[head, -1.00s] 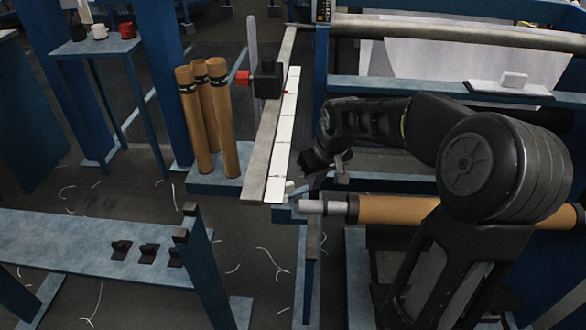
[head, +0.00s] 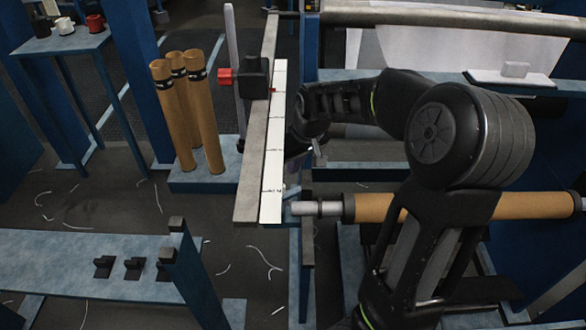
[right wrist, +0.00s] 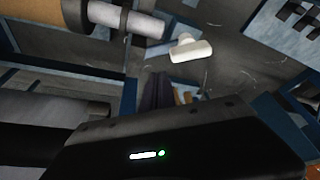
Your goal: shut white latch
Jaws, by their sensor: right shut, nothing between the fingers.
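The white latch (right wrist: 190,50) shows in the right wrist view as a short white handle with a small stub, above and right of my fingertips. In the head view a small pale piece (head: 291,190) beside the roll's end is probably this latch, but it is too small to tell its position. My right gripper (head: 302,152) is shut and empty, just above and beyond the roll's end, close to the white ruled strip. Its dark fingers (right wrist: 158,88) show in the right wrist view, apart from the latch. My left gripper is not in view.
A brown roll (head: 420,207) with a grey shaft end (head: 318,209) lies beside the latch. A long beam with a white ruled strip (head: 274,150) carries a black box with a red knob (head: 226,76). Brown tubes (head: 205,125) stand left. A blue bench (head: 60,262) is at front left.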

